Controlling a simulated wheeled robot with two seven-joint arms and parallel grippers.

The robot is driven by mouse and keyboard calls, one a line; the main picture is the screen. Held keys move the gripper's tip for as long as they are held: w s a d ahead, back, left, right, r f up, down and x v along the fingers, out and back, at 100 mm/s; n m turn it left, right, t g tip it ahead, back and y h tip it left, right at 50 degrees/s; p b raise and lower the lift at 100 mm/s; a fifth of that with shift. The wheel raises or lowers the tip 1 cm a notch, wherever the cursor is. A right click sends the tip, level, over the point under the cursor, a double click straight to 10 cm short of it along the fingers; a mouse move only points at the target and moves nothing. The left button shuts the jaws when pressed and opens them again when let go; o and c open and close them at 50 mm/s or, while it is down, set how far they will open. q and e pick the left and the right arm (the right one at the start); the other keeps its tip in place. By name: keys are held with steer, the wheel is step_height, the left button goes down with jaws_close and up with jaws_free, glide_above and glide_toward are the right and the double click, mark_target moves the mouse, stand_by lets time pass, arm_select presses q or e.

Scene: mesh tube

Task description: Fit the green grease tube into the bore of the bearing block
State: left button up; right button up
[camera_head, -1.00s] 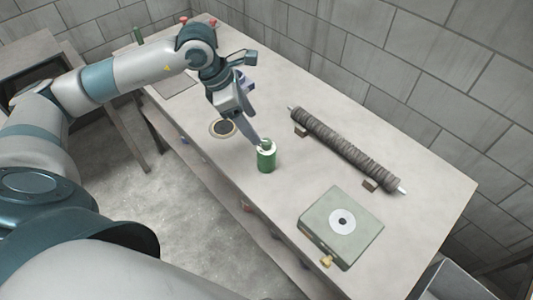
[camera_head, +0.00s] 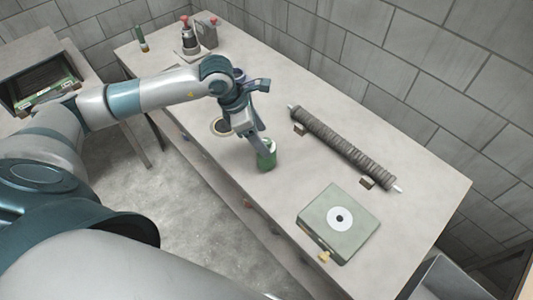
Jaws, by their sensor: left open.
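The green grease tube (camera_head: 267,160) stands upright near the middle of the bench, with a pale band near its top. My left gripper (camera_head: 262,146) is open and lowered at the top of the tube. Its fingers hide part of the tube's upper end, and I cannot tell whether they touch it. The bearing block (camera_head: 316,210) is a pale green box at the lower right of the tube. A white ring surrounds the dark bore (camera_head: 340,219) in its top, and nothing is in the bore. My right gripper is not in view.
A long ribbed roller (camera_head: 343,147) lies on small supports behind the tube and block. A small green bottle (camera_head: 141,40) and a red-knobbed device (camera_head: 190,40) stand at the far end. Bare bench separates tube and block.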

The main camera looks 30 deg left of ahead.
mark_target(264, 140)
arm_select(q)
steer(key=shift+d+f+p, duration=0.2)
steer(key=shift+f+p, duration=0.1)
steer(key=shift+p, duration=0.1)
steer(key=shift+p+x, duration=0.5)
steer(key=shift+x, duration=0.55)
steer(key=shift+w+d+f, duration=0.15)
steer(key=shift+d+f, duration=0.05)
steer(key=shift+f, duration=0.45)
jaws_close()
